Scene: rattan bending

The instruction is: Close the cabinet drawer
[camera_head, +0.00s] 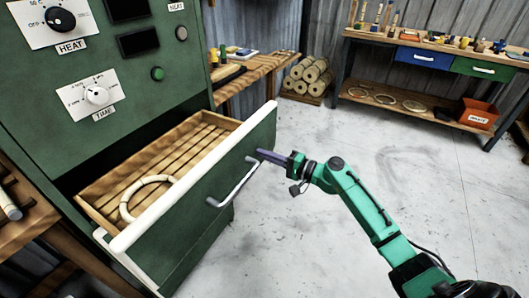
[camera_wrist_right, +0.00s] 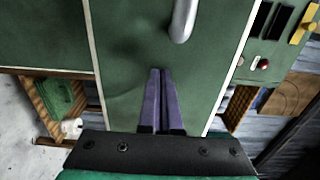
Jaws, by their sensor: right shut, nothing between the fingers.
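The green cabinet drawer (camera_head: 185,222) is pulled out of the cabinet (camera_head: 150,95) in the head view. It has a wooden slatted bottom, a white top edge and a grey bar handle (camera_head: 234,183). A bent rattan ring (camera_head: 145,195) lies inside. My right gripper (camera_head: 265,154) is shut and empty, at the drawer front near the upper end of the handle. In the right wrist view its fingers (camera_wrist_right: 163,85) point at the green front panel, with the handle (camera_wrist_right: 182,20) above them. I cannot tell if the tips touch the panel. My left gripper is not in view.
The cabinet face carries a heat dial (camera_head: 60,20) and a time dial (camera_head: 96,95). A workbench (camera_head: 430,45) with drawers and tools stands at the back right, a red bin (camera_head: 476,114) on its lower shelf. Rattan bundles (camera_head: 308,75) sit behind. The floor before the drawer is clear.

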